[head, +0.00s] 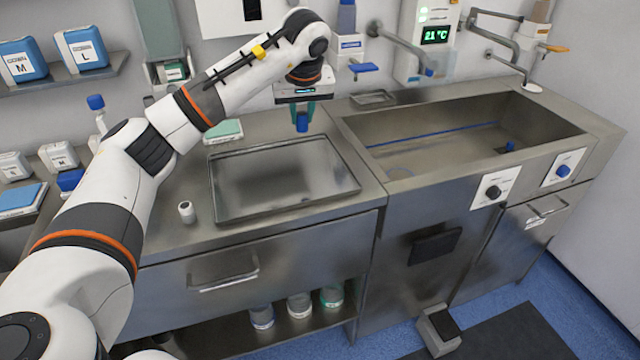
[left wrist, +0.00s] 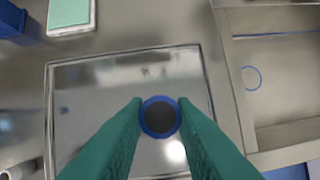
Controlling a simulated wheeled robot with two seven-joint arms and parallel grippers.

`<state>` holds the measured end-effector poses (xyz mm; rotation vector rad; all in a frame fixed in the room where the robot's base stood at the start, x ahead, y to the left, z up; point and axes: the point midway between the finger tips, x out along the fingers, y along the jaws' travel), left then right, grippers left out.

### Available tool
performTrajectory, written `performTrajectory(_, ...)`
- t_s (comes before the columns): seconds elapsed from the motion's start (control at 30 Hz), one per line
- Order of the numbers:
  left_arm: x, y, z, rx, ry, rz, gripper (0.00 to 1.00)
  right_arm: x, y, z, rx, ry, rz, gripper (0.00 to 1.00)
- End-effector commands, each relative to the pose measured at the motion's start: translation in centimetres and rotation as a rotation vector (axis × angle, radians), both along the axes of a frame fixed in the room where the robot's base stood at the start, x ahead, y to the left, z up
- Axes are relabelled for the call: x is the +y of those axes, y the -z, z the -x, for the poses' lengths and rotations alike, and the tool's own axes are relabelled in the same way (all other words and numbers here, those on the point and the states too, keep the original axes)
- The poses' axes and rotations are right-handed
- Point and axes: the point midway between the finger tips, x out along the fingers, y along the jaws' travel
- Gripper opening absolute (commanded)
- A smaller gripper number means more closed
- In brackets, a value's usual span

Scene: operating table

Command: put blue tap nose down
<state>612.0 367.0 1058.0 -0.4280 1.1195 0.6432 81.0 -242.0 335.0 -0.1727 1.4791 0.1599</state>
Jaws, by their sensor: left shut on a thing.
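My left gripper (head: 303,107) is shut on the blue tap nose (head: 302,123), its green fingers on both sides of it. The nose is held in the air over the back part of the steel tray (head: 285,207). In the left wrist view, the gripper (left wrist: 160,122) shows the nose (left wrist: 159,101) end-on as a blue ring with a dark centre. The tray (left wrist: 90,120) lies below it, apart from it. My right gripper is not in view.
The steel sink (head: 400,158) is right of the tray, with wall taps (head: 398,45) above. A small white jar (head: 186,212) stands left of the tray, and a pale green pack (head: 223,132) lies behind it. The tray surface looks clear.

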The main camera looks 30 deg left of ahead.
Motion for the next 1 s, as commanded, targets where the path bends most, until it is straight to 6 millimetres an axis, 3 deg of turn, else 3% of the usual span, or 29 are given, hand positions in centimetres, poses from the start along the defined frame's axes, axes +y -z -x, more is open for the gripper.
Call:
performTrajectory(0.3, 0.3, 5.3, -0.1, 0.006, -0.007, 0.001, 0.0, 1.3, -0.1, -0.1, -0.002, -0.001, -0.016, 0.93)
performTrajectory(0.57, 0.3, 7.5, -0.1, 0.003, -0.006, 0.001, 0.0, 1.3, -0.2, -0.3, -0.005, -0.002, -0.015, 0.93)
performTrajectory(0.7, 0.3, 9.6, -0.1, 0.004, -0.005, 0.0, 0.0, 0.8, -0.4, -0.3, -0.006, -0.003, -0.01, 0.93)
performTrajectory(1.0, 0.3, 10.3, -0.1, 0.001, -0.005, 0.001, 0.0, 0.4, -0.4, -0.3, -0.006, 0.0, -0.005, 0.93)
